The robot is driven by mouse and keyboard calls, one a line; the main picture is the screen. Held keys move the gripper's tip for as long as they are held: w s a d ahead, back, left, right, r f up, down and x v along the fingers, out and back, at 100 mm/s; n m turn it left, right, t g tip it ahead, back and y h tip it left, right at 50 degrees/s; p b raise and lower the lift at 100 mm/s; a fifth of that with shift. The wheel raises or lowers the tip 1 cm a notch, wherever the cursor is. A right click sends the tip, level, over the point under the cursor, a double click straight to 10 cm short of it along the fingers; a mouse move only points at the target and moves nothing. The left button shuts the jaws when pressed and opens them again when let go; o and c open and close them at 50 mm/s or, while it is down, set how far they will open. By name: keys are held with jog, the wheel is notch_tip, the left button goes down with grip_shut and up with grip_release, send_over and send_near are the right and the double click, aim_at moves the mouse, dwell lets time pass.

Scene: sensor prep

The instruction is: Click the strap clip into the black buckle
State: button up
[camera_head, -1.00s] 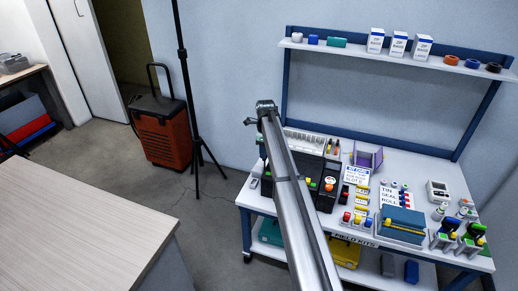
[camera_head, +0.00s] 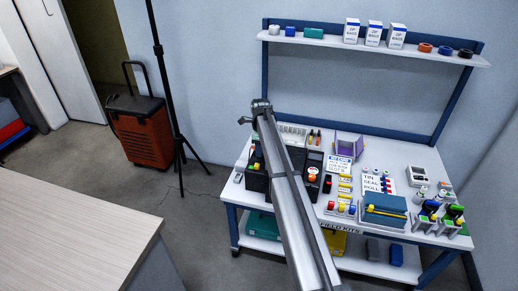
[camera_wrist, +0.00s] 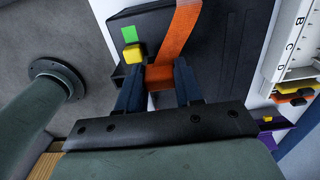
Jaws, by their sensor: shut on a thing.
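In the wrist view, my gripper (camera_wrist: 158,92) has its two dark blue fingers close around an orange strap clip (camera_wrist: 158,77) at the end of an orange strap (camera_wrist: 184,32). It is shut on the clip. The strap runs up over a black case (camera_wrist: 228,45), which carries a green patch (camera_wrist: 128,35) and a yellow block (camera_wrist: 132,53) left of the clip. I cannot make out the black buckle apart from the other dark parts near the fingers. In the head view, the black case (camera_head: 257,181) is partly behind my arm, and my gripper is hidden.
The white bench (camera_head: 345,226) holds a teal box (camera_head: 384,208), a purple holder (camera_head: 348,146) and several bottles to the right. A white lettered strip (camera_wrist: 290,45) stands right of the case. A shelf (camera_head: 420,55) rises behind. A tripod (camera_head: 165,90) stands left.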

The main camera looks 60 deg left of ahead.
jog(key=shift+w+d, duration=1)
jog(key=shift+w, duration=0.4)
jog(key=shift+w+d, duration=1)
jog(key=shift+w, duration=0.4)
jog(key=shift+w+d, duration=1)
jog(key=shift+w, duration=0.4)
jog(key=shift+w+d, duration=1.05)
jog(key=shift+w, duration=0.4)
jog(key=shift+w+d, duration=1)
jog(key=shift+w, duration=0.45)
jog(key=shift+w+d, duration=1.05)
jog(key=shift+w, duration=0.4)
jog(key=shift+w, duration=0.1)
jog(key=w+d, duration=0.6)
jog(key=w, duration=0.2)
jog(key=shift+w, duration=0.2)
jog(key=shift+f, duration=4.4)
jog(key=shift+d+f, duration=0.1)
jog(key=shift+f, duration=0.35)
